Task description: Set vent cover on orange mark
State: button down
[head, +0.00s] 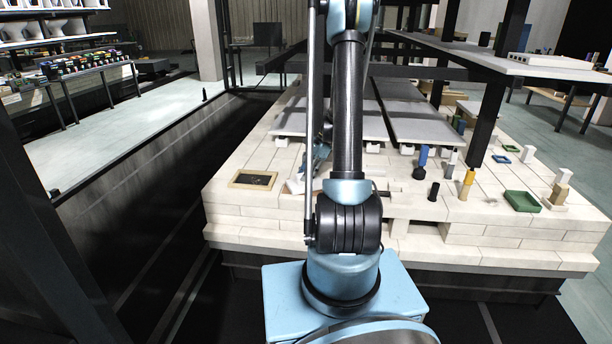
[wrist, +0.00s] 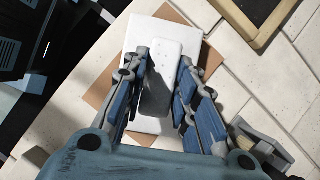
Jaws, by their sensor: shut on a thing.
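The vent cover (wrist: 142,34) is a white plate with a raised pale block in its middle, seen in the wrist view. My gripper (wrist: 162,58) has its two blue-padded fingers on either side of that block and is shut on it. The orange mark (wrist: 212,62) is a brownish-orange square on the pale bricks. It shows past the plate at several sides, turned relative to the plate. The plate overlaps it in the picture; whether it touches the surface I cannot tell. In the head view my own arm mostly hides the gripper and cover.
A wood-framed dark slate (head: 253,180) lies left on the brick deck (head: 225,200). A grey, brush-like thing (wrist: 258,138) lies right of my gripper in the wrist view. Grey slabs (head: 425,122) stand behind. A green tray (head: 522,201) and several small posts occupy the right.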

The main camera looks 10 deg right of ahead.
jog(key=shift+f, duration=0.25)
dwell(0.4)
jog(key=c, duration=1.2)
grip_release()
jog(key=shift+r, duration=0.1)
jog(key=shift+v, duration=3.5)
jog(key=shift+w+d+r, duration=0.1)
jog(key=shift+d+r, duration=0.15)
jog(key=shift+r, duration=0.1)
